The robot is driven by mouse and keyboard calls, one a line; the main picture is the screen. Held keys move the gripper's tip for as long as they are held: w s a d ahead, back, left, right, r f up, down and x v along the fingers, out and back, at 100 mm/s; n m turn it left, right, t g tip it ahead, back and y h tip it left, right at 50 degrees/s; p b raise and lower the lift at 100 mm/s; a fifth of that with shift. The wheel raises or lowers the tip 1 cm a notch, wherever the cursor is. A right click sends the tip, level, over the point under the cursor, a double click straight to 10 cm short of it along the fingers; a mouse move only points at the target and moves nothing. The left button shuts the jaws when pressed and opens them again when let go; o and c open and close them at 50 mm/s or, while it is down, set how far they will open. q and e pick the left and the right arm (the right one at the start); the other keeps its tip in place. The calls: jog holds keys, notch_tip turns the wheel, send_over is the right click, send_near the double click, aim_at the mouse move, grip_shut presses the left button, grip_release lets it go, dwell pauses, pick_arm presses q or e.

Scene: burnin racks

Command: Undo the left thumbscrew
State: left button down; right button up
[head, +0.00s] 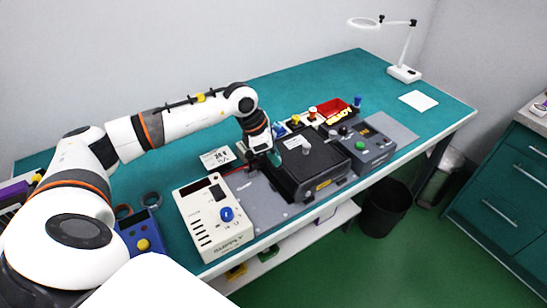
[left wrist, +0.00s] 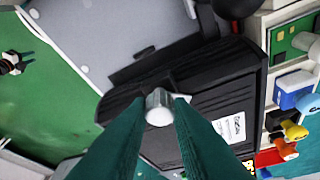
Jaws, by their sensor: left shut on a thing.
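A black box-shaped unit (head: 318,170) sits on a grey plate (head: 262,204) on the bench. My left gripper (head: 273,157) reaches down at the unit's left rear side. In the left wrist view the green fingers of my left gripper (left wrist: 162,112) are shut on a small silver thumbscrew (left wrist: 158,106), one finger on each side. The thumbscrew stands at the edge of the black unit (left wrist: 215,105), whose ribbed side and white label show. In the head view the gripper hides this thumbscrew. A pale knob (head: 306,149) shows on the unit's top. My right gripper is not seen.
A cream supply box (head: 206,226) with a blue knob stands to the left. A dark grey control box (head: 368,150) with a green button stands to the right. A red bin (head: 334,108) and small coloured parts lie behind. The bench's far right is mostly clear.

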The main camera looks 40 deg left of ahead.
pick_arm(q)
jog(key=n+b, duration=0.1)
jog(key=n, duration=0.1)
jog(key=n+t+y+b, duration=0.1)
jog(key=n+b, duration=0.1)
jog(key=n, duration=0.1)
jog(key=shift+s+d+f+y+b, duration=0.1)
jog(key=shift+d+y+b, duration=0.05)
jog(key=shift+y+b, duration=0.15)
jog(key=shift+d+n+t+y+b, duration=0.1)
jog(key=shift+n+t+y+b, duration=0.2)
jog(key=shift+n+y+b, duration=0.7)
jog(key=shift+n+h, duration=0.5)
jog(key=c, duration=1.3)
grip_release()
jog(key=b+v, duration=0.1)
jog(key=v, duration=1.1)
jog(key=shift+b, duration=0.35)
jog(key=shift+d, duration=0.1)
